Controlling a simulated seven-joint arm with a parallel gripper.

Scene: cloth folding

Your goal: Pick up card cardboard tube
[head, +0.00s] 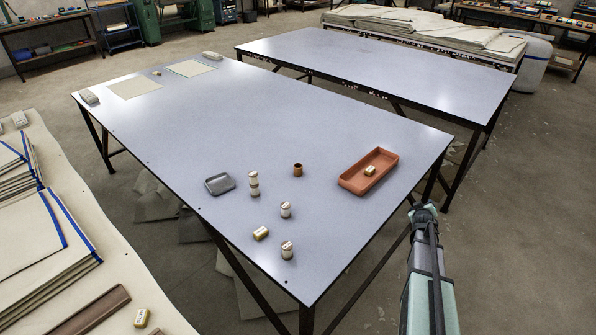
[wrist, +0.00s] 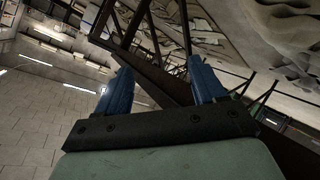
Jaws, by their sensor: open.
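A short brown cylinder, which looks like the cardboard tube (head: 297,170), stands upright on the near grey-blue table (head: 250,125), left of the orange-brown tray. My gripper (head: 423,208) is beyond the table's right edge in the head view, apart from the tube and well to its right. In the wrist view my gripper (wrist: 163,82) shows two blue fingers spread apart with nothing between them. The tube does not show in the wrist view, which looks at dark table-frame bars and the room.
An orange-brown tray (head: 352,184) holding a small gold-and-white item stands between the tube and my gripper. A grey dish (head: 220,184) and several small white-and-gold pieces (head: 286,210) lie around the tube. The table's middle is clear. A second table (head: 380,65) stands behind.

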